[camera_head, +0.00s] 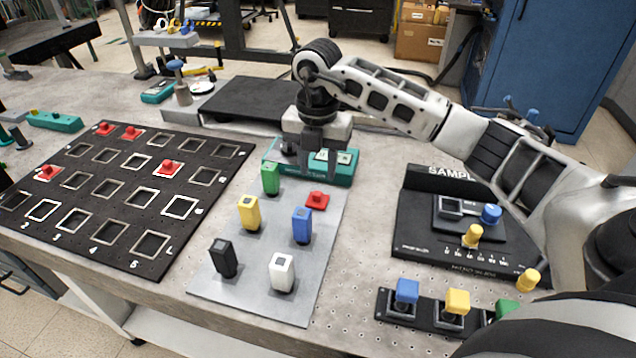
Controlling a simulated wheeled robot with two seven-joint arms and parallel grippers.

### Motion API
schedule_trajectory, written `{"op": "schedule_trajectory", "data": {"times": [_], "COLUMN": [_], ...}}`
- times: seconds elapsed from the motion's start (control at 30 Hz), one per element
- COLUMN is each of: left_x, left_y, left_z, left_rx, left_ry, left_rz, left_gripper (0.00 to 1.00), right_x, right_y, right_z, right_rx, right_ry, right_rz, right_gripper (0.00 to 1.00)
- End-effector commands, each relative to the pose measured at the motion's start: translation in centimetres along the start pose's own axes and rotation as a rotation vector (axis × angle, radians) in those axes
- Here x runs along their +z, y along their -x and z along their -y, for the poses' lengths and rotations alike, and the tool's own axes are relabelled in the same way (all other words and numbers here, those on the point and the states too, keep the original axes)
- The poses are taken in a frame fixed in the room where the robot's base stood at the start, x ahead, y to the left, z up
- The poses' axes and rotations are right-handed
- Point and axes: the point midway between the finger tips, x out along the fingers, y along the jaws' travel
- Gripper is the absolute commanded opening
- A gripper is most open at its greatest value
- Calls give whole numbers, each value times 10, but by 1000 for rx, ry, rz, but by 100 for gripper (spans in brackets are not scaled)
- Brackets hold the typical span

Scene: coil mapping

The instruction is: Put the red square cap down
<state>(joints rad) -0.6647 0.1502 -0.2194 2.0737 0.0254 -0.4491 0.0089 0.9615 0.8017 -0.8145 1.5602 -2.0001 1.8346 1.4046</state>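A red square cap (317,201) lies on the grey plate (255,293), near its far right part. Several more red square caps, such as one at the middle (168,168) and one at the left (47,173), sit on the black grid board (122,218). My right gripper (318,165) points down over the teal case (338,172), just beyond the cap on the plate. I see no cap between its fingers, but the fingertips are small and partly unclear, so I cannot tell whether they are open. My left gripper is not in view.
Green (270,178), yellow (249,213), blue (302,225), black (222,258) and white (281,272) blocks stand on the plate around the cap. A black sample stand (420,225) and a rack of coloured caps (392,312) are at the right.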

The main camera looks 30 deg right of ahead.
Motion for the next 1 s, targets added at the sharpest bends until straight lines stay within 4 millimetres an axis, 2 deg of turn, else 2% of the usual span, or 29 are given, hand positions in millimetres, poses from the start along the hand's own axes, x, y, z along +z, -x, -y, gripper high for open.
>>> {"op": "schedule_trajectory", "data": {"times": [0.1, 0.33, 0.5, 1.0], "left_x": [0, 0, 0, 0], "left_y": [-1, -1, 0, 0], "left_z": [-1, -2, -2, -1], "left_rx": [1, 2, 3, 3], "left_ry": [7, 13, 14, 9], "left_rz": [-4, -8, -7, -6], "left_gripper": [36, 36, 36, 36], "right_x": [1, 0, 0, 0], "right_y": [26, 56, 62, 62], "right_z": [-1, 0, 0, 0], "right_rx": [4, 1, 0, -1], "right_ry": [-1, -1, -1, -1], "right_rz": [3, 0, 0, -1], "right_gripper": [37, 37, 37, 37]}}
